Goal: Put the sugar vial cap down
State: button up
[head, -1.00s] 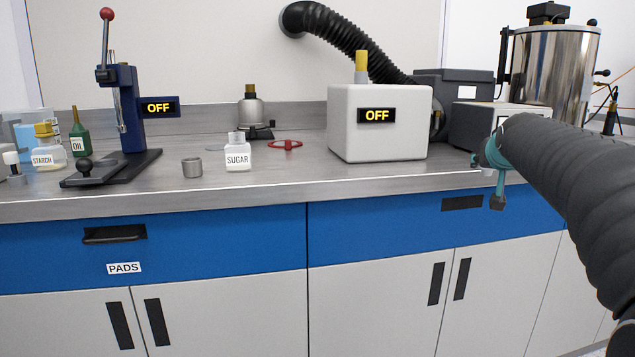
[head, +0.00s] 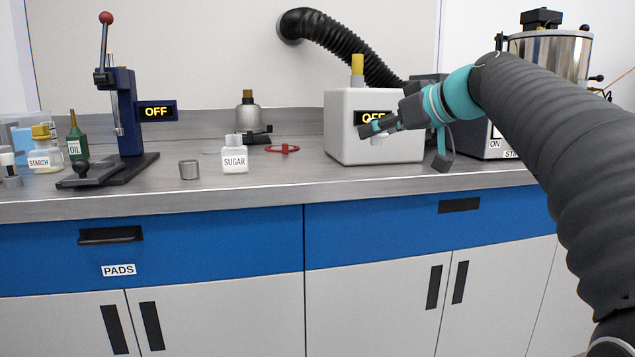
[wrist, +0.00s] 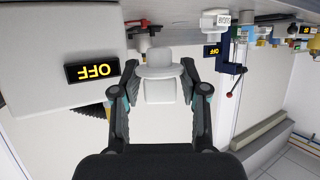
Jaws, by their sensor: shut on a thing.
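My gripper (head: 378,128) is shut on the white sugar vial cap (wrist: 160,72), which shows between the two fingers in the wrist view. The gripper is above the counter, in front of the white box. In the head view the cap is hard to make out against that box. The open sugar vial (head: 235,155), clear with white contents and a SUGAR label, stands upright on the counter to the left, apart from the gripper. It also shows upside down in the wrist view (wrist: 214,20).
The white box (head: 345,145) with an OFF display stands behind the gripper. A red ring-shaped handle (head: 283,149), a small metal cup (head: 189,169) and a blue press (head: 128,110) are on the counter (head: 260,188).

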jog(key=s+a+r+n+g+y, duration=0.2)
jog(key=s+a+r+n+g, duration=0.1)
jog(key=s+a+n, duration=0.1)
send_over(321, 179)
notch_tip(321, 179, down, 7)
jog(key=shift+s+r, duration=0.1)
jog(key=shift+s, duration=0.05)
jog(key=shift+f+b, duration=0.35)
jog(key=shift+f, duration=1.75)
jog(key=shift+f, duration=0.15)
jog(key=o, duration=0.8)
jog(key=v, duration=1.2)
jog(key=shift+d, duration=0.15)
